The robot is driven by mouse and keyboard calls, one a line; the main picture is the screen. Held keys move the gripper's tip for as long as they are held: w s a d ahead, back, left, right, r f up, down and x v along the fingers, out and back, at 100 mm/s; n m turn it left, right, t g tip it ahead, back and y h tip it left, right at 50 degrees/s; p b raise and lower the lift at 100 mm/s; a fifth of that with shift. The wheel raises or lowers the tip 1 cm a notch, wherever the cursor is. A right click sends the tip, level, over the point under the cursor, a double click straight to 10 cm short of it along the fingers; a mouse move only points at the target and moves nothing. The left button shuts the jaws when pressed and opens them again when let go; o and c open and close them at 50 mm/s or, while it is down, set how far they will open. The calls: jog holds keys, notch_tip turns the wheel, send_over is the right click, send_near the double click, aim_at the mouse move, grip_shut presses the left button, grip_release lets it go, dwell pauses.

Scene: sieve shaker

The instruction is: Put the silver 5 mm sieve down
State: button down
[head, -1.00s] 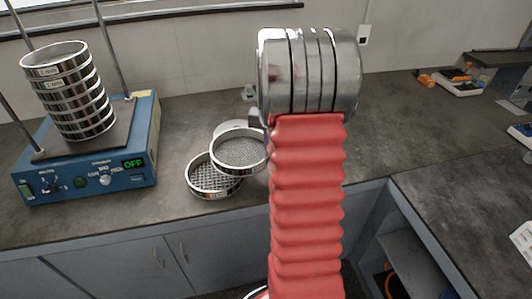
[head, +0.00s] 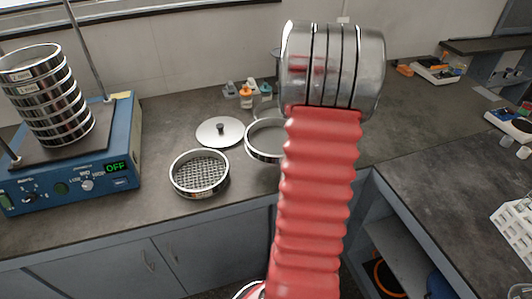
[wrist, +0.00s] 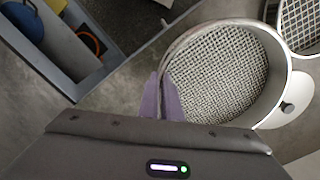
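A silver sieve (wrist: 228,68) with a mesh floor is at my gripper (wrist: 161,98) in the wrist view. The two fingers are closed at its near left rim, one on each side of the wall. In the head view this sieve (head: 264,139) is partly hidden behind my arm, to the right of the lid. It looks about level and low over the counter; I cannot tell whether its base touches. No size label on it is readable. My gripper is hidden by my arm in the head view.
A second round sieve (head: 200,174) with coarser mesh lies on the counter (head: 165,125). A knobbed lid (head: 220,132) lies behind it. A blue shaker (head: 105,160) with a sieve stack (head: 45,98) stands left. Small bottles (head: 246,97) stand behind. An open cupboard gap is front right.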

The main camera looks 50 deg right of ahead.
notch_tip(320, 180, down, 6)
jog(key=shift+r, duration=0.1)
dwell(0.4)
jog(key=shift+f, duration=1.9)
jog(key=shift+f, duration=0.1)
jog(key=c, duration=2)
grip_release()
notch_tip(320, 180, up, 12)
jog(key=shift+r, duration=0.1)
